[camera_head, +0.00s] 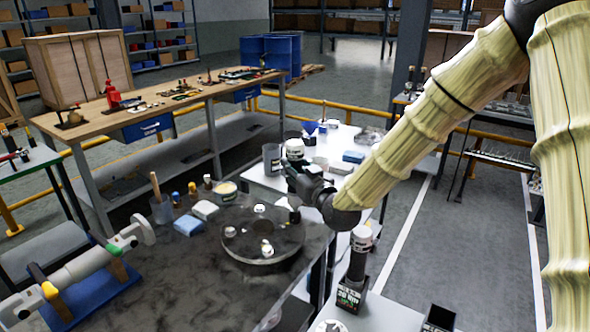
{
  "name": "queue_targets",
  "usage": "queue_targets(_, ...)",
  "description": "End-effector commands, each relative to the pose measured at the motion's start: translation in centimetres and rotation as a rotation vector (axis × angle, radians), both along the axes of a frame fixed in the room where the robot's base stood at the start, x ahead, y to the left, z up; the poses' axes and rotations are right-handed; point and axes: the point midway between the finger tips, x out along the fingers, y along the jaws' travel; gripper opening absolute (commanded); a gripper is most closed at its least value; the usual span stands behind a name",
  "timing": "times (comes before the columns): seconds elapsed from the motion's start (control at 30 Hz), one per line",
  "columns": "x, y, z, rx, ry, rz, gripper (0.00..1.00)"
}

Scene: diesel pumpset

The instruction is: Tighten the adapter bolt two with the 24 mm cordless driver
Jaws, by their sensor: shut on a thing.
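My gripper (303,180) is at the centre of the head view, at the end of my arm coming from the upper right. It is shut on a dark driver with a white cap (294,148), taken to be the 24 mm cordless driver; no size marking is readable on it. Its dark nose points down at the right rim of a round dark plate (262,249) on the dark bench. Bright bolt heads show on the plate, one at the back (259,208), one at the left (230,231) and one at the front (267,250). Contact under the nose is too small to tell.
A similar white-capped driver (358,262) stands in a labelled dark holder on a light table at front right. Blue and pale sponges (189,225), small bottles and a cup (162,210) lie left of the plate. A pale cylindrical assembly (85,262) rests at far left.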

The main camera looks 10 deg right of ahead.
Motion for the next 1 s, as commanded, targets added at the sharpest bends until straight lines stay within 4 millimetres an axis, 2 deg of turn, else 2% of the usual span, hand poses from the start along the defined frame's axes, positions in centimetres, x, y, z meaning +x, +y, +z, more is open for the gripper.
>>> queue_targets(1.0,0.04,0.01,-0.60,0.001,-0.002,0.000,0.00)
